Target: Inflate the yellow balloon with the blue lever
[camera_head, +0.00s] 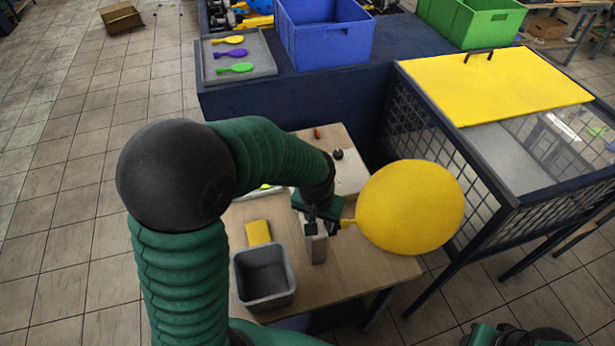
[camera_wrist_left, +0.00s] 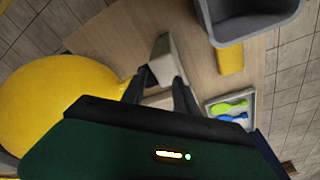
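The yellow balloon (camera_head: 410,207) is large and round, inflated at the right edge of the wooden table; its neck points left to my left gripper. It also fills the left of the left wrist view (camera_wrist_left: 55,95). My left gripper (camera_head: 322,225) is over a grey upright block (camera_head: 317,250). I cannot make out a blue lever. My right arm shows dark at the bottom right edge; its fingers cannot be made out.
A grey bin (camera_head: 264,274) and a yellow block (camera_head: 258,232) are on the table (camera_head: 350,277). A white box (camera_head: 350,178) with a black knob is behind my gripper. A tray (camera_head: 262,58) holds uninflated balloons. A yellow-lidded mesh cage (camera_head: 490,85) stands right.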

